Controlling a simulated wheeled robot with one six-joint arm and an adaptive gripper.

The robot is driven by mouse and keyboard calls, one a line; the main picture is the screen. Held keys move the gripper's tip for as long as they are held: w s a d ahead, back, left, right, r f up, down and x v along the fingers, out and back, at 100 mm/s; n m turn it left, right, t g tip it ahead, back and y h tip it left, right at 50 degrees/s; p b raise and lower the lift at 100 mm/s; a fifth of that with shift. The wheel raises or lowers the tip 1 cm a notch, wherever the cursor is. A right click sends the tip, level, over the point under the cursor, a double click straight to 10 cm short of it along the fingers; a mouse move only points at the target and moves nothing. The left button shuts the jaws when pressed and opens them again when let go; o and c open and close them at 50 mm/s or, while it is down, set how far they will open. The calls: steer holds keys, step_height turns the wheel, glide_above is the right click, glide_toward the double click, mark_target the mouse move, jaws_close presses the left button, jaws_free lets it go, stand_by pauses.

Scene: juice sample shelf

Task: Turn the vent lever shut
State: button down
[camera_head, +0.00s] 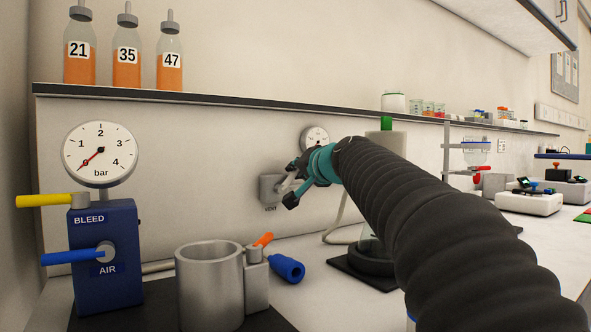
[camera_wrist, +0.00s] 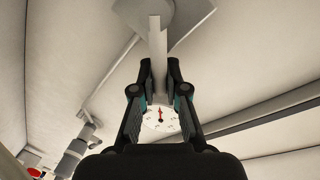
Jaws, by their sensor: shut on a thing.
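The vent fixture (camera_head: 270,190) is a grey block on the wall with the word VENT under it. My gripper (camera_head: 291,185) is just to its right, and its fingers hide much of the lever in the head view. In the wrist view the vent lever (camera_wrist: 157,40) is a pale straight bar that runs from the grey fixture (camera_wrist: 180,14) down between the fingertips. My gripper (camera_wrist: 159,78) is shut on the lever there. Whether the vent is open or shut cannot be told.
A small wall gauge (camera_head: 315,135) is just above my gripper. A blue bleed/air block (camera_head: 105,250) with yellow and blue levers and a bar gauge (camera_head: 100,150) stands at left. A steel cup (camera_head: 210,285) stands in front. Numbered orange bottles (camera_head: 127,60) are on the shelf (camera_head: 230,99).

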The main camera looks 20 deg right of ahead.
stand_by(0.3)
steer(key=c, duration=1.2)
jaws_free()
steer(key=v, duration=1.2)
